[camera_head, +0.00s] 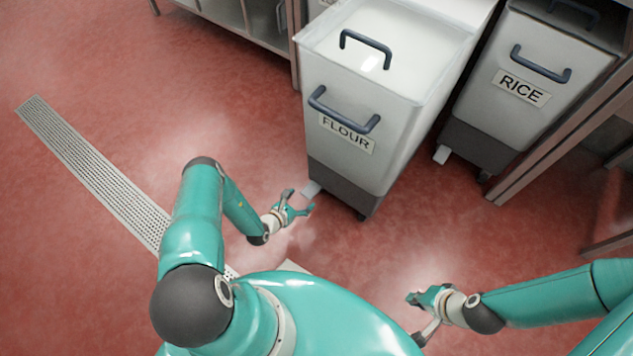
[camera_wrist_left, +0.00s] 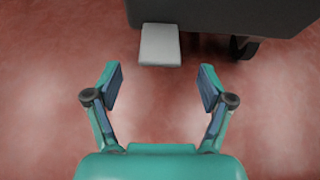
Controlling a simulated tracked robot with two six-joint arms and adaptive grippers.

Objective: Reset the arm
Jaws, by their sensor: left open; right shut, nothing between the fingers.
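My left gripper (camera_head: 300,201) is open and empty in the head view, low in front of the flour bin's dark base. In the left wrist view its two fingers (camera_wrist_left: 160,88) are spread apart with only red floor between them. My right gripper (camera_head: 411,318) is at the lower right of the head view, over the floor and apart from any object. Nothing shows between its fingers.
A flour bin (camera_head: 395,155) with dark handles stands ahead. Its grey pedal (camera_wrist_left: 160,45) is just beyond the left fingers. A rice bin (camera_head: 485,110) stands to its right, beside a metal frame (camera_head: 560,135). A drain grate (camera_head: 90,165) crosses open floor at left.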

